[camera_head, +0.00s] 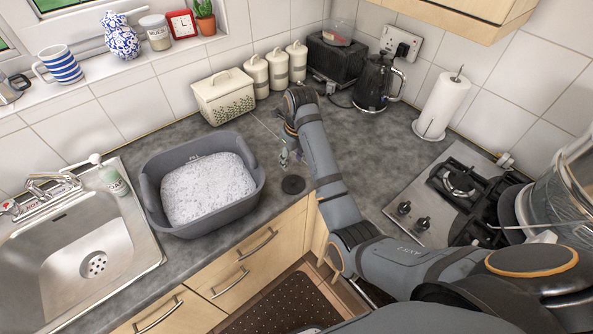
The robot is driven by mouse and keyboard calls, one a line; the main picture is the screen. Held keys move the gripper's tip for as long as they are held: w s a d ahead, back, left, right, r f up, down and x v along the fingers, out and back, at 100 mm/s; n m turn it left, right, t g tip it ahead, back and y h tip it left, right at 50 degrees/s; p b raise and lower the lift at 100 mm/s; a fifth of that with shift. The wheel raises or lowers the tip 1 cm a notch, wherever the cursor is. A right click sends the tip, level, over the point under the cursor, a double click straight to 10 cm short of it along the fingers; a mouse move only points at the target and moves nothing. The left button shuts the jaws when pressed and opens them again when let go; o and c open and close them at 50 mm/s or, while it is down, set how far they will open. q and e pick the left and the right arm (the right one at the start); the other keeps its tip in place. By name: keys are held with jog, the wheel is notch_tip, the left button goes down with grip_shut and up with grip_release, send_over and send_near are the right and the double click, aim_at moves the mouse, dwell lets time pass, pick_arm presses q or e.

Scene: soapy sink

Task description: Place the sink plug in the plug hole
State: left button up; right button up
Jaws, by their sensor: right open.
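The sink plug (293,185) looks like a small dark round disc lying flat on the grey worktop, just right of the grey washing-up bowl. The plug hole (94,264) is a round metal strainer in the floor of the steel sink (60,290) at the left, and nothing covers it. My right gripper (291,160) points down above the worktop, slightly behind the plug in the picture. It is open and empty, and it appears apart from the plug. My left gripper is out of view.
The washing-up bowl (148,196), full of white foam, stands between plug and sink. A soap bottle (114,181) and tap (48,185) are at the sink's back edge. A bread bin (224,97), canisters and a kettle (374,85) stand behind. The hob (440,215) is at right.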

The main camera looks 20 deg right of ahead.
aim_at(293, 181)
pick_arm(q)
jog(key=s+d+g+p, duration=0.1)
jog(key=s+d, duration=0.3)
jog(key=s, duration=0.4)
pick_arm(e)
jog(key=f, duration=0.3)
jog(key=s+f, duration=0.1)
jog(key=shift+d+f, duration=0.25)
jog(key=shift+d, duration=0.15)
jog(key=shift+w+a+f+p, duration=0.1)
jog(key=shift+w+f+p, duration=0.05)
jog(key=shift+f+p, duration=0.25)
jog(key=shift+w+a+f+p, duration=0.1)
jog(key=shift+f+p, duration=0.2)
jog(key=shift+f, duration=0.15)
notch_tip(293, 181, down, 3)
jog(key=shift+r+p, duration=0.1)
jog(key=shift+p, duration=0.2)
jog(key=shift+w+f, duration=0.15)
jog(key=shift+f, duration=0.35)
jog(key=c, duration=0.8)
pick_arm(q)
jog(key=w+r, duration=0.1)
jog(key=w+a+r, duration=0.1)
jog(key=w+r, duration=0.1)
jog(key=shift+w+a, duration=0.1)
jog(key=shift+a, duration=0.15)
pick_arm(e)
grip_shut()
